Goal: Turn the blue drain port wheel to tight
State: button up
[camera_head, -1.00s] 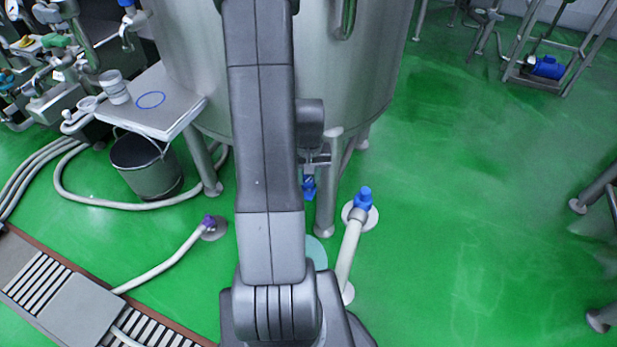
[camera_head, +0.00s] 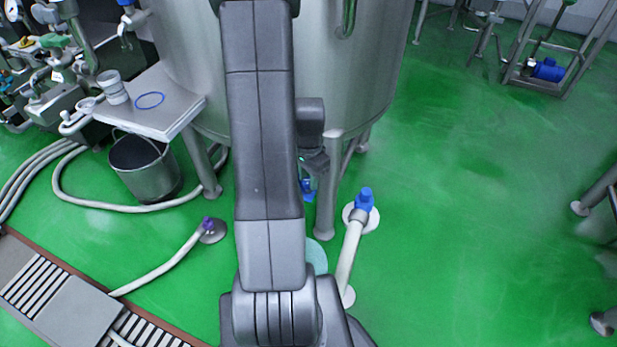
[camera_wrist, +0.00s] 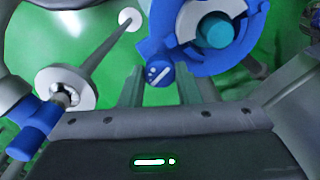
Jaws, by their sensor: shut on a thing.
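The blue drain port wheel (camera_wrist: 174,55) is at the top of the wrist view, with a pale inner part and a teal hub. A round blue knob with white marks (camera_wrist: 159,73) sits at its lower-left rim. My gripper (camera_wrist: 160,80) has one finger on each side of this knob and is shut on it. In the head view a little of the blue port (camera_head: 308,190) shows below my gripper (camera_head: 311,175), under the tank. My arm hides the rest, and the wheel's tight mark cannot be made out.
A steel tank (camera_head: 360,70) stands on legs above the port. A pale pipe with a blue valve (camera_head: 364,200) rises just right of it. A bucket (camera_head: 145,170), a side shelf (camera_head: 180,105) and hoses lie left.

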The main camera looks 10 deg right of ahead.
jog(key=shift+m, duration=1.8)
jog(key=o, duration=1)
jog(key=shift+r, duration=0.15)
notch_tip(320, 180, up, 14)
jog(key=shift+f+p, duration=0.2)
jog(key=shift+p, duration=0.95)
notch_tip(320, 180, down, 14)
jog(key=b, duration=0.2)
jog(key=shift+b, duration=0.3)
